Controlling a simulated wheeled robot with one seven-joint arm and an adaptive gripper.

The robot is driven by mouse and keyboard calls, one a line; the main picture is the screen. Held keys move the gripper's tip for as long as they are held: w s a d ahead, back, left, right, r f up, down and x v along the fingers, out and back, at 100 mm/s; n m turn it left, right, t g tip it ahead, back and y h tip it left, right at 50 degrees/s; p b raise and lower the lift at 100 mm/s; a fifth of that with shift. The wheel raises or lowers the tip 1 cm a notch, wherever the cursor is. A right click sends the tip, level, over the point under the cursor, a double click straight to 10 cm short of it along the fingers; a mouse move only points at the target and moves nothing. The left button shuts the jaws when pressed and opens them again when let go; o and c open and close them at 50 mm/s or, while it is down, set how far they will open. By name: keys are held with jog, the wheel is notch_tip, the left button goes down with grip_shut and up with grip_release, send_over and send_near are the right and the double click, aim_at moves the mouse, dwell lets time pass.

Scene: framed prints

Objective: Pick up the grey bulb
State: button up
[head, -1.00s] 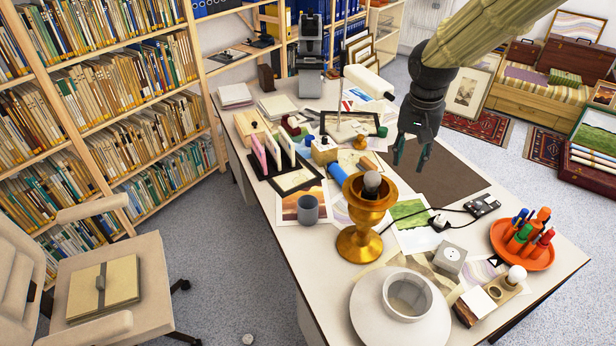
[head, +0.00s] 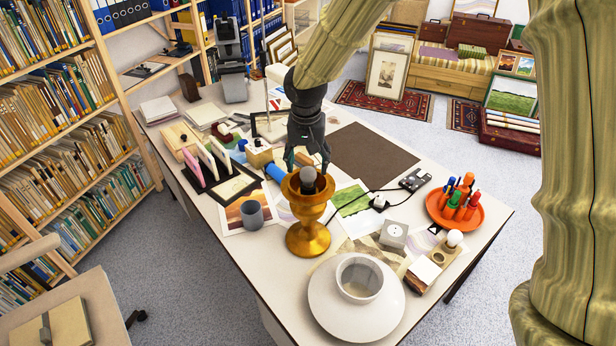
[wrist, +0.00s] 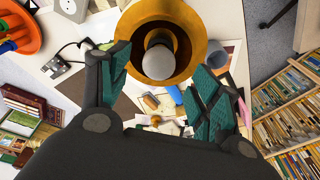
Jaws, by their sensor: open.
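The grey bulb (head: 308,178) stands in the bowl of a gold goblet (head: 308,226) on the table, its rounded top showing above the rim. In the wrist view the bulb (wrist: 159,62) lies inside the goblet's round mouth (wrist: 190,22). My gripper (head: 308,160) is just above and behind the goblet in the head view. The bulb's lower part is hidden in the goblet.
A grey mug (head: 252,214) stands left of the goblet. A white bowl (head: 360,278) on a round plate is in front. An orange tray (head: 472,216) with markers and a white bulb (head: 454,238) on a holder are at right. A dark mat (head: 372,155) lies behind.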

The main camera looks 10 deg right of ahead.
aim_at(308, 169)
jog(key=shift+w+d+f+p, duration=0.1)
jog(key=shift+w+f+p, duration=0.15)
jog(key=shift+f+p, duration=0.35)
jog(key=shift+w+d+f+p, duration=0.1)
jog(key=shift+w+f+p, duration=0.15)
jog(key=shift+f, duration=1.55)
jog(key=c, duration=1)
